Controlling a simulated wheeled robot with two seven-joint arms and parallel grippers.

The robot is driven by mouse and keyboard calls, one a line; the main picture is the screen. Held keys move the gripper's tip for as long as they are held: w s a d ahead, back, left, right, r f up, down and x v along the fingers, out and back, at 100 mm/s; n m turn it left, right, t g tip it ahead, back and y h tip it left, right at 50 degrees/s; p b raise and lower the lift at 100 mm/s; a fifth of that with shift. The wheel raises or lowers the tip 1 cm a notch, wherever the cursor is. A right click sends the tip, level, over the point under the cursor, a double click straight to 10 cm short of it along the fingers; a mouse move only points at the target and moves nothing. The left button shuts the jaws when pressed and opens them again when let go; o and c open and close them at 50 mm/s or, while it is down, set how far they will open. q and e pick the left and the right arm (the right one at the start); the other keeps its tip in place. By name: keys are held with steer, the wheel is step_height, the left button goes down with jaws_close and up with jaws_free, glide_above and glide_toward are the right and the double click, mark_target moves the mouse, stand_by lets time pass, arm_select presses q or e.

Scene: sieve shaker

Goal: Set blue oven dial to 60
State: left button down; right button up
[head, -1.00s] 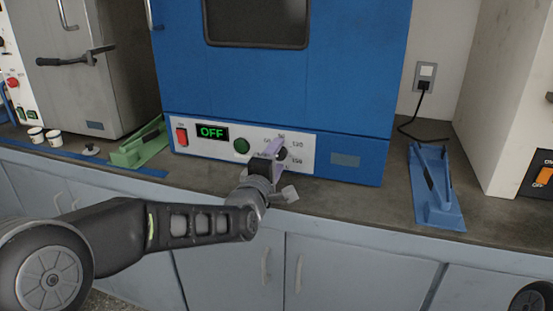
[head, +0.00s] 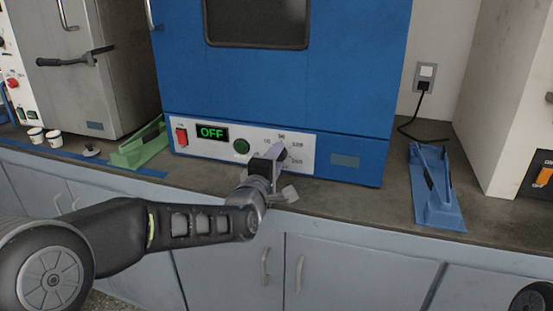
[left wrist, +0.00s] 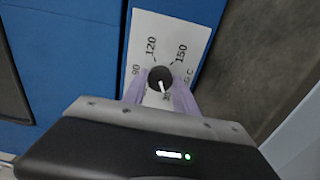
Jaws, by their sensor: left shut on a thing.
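The blue oven (head: 280,85) stands on the counter, with a white control panel (head: 215,148) along its lower front. The panel has a red switch, a display reading OFF in green, a green button and a black dial. In the left wrist view the black dial (left wrist: 160,78) has a white pointer mark, and 90, 120 and 150 are readable around it. The mark points down the picture, toward figures partly hidden by my gripper. My left gripper (head: 275,157) is shut on the dial, its pale purple fingers on either side of it. My right gripper is not in view.
A green holder (head: 140,147) stands left of the oven and a blue holder (head: 435,190) right of it. A grey oven (head: 95,75) is at the left, with small white cups (head: 45,136) before it. A wall socket (head: 425,75) has a black cord.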

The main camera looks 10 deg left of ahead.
arm_select(q)
steer(key=shift+f+m, duration=0.1)
steer(key=shift+m, duration=0.2)
steer(key=shift+m+b, duration=0.6)
steer(key=shift+m, duration=0.2)
steer(key=shift+m+b, duration=0.35)
steer(key=shift+m, duration=0.85)
steer(key=m, duration=0.3)
steer(key=shift+m, duration=2)
steer(key=c, duration=1)
jaws_free()
steer(key=shift+s, duration=0.1)
